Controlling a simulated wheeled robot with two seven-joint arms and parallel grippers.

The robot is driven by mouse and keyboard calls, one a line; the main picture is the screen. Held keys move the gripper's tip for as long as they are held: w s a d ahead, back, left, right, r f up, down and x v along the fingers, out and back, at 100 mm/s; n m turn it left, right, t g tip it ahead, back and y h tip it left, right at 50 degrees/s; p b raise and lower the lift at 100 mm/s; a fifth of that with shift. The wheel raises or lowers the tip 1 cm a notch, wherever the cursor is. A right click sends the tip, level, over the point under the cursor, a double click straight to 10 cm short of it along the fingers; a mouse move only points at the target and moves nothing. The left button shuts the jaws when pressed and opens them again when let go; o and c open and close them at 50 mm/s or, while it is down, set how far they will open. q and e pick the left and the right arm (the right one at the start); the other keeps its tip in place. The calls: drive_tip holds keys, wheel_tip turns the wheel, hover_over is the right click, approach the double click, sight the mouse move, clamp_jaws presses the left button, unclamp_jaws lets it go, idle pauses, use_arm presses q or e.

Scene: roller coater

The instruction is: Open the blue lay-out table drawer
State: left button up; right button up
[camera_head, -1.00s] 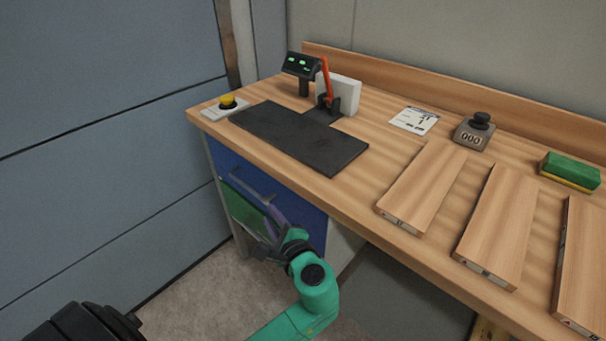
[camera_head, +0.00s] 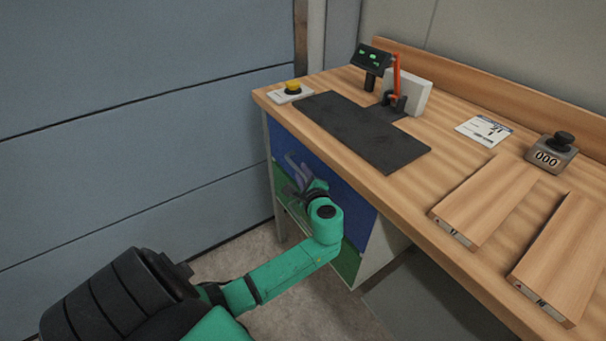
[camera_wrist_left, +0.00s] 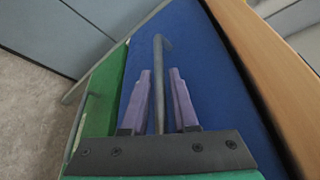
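The blue drawer (camera_head: 345,195) is the upper front of the wooden-topped lay-out table and looks closed. It also shows in the left wrist view (camera_wrist_left: 205,90), with its grey bar handle (camera_wrist_left: 160,95). My left gripper (camera_head: 297,172) is at the drawer front in the head view, where it hides the handle. In the left wrist view its two purple fingers (camera_wrist_left: 160,74) stand apart, one on each side of the handle bar, with narrow gaps. My right gripper is not in view.
A green drawer (camera_head: 348,262) with its own handle (camera_wrist_left: 82,112) sits below the blue one. The wooden top (camera_head: 400,195) overhangs the drawers and carries a black mat (camera_head: 360,130) and wooden panels (camera_head: 485,203). A grey-blue wall (camera_head: 130,120) stands left of the table.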

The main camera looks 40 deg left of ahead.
use_arm(q)
clamp_jaws()
idle(1.3)
